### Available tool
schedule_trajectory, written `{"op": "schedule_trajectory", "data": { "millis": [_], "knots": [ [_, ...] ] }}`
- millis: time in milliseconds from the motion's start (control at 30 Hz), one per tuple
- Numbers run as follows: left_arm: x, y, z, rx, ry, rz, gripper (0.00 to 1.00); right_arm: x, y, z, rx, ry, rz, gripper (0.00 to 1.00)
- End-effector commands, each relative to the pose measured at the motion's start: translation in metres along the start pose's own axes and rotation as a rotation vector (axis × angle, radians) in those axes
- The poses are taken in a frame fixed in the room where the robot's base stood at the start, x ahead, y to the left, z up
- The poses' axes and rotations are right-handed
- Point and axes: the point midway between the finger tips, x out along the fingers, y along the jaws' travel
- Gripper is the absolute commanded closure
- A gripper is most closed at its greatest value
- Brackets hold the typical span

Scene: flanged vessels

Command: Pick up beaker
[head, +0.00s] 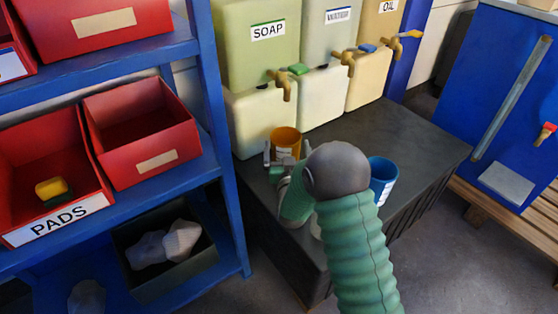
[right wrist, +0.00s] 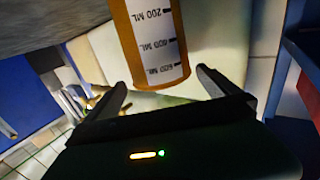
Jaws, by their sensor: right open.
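An orange beaker (head: 285,139) with a white scale label stands on the dark bench top, below the soap tap. A blue beaker (head: 382,177) with a white label stands on the bench, partly hidden behind my right arm. My left gripper is not in view.
Soap (head: 253,60), water (head: 330,35) and oil (head: 380,25) containers with taps stand behind the bench (head: 425,150). A blue shelf (head: 215,90) with red bins (head: 140,130) is close on the left. The bench's right part is clear.

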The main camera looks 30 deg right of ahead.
Motion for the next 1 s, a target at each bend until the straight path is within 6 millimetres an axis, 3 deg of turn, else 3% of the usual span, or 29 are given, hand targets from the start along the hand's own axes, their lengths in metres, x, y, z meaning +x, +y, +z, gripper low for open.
{"op": "schedule_trajectory", "data": {
  "millis": [167,300,533,1000],
  "knots": [
    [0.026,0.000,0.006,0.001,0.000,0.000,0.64,0.030,-0.003,0.005,0.001,0.004,0.000,0.00],
    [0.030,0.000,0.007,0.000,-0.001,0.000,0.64,0.049,-0.004,0.001,-0.002,0.000,-0.001,0.00],
    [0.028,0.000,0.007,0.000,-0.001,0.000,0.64,0.052,-0.004,-0.001,-0.002,-0.002,-0.002,0.00],
    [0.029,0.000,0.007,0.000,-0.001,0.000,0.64,0.051,-0.004,0.000,-0.002,-0.003,-0.001,0.62]
  ]
}}
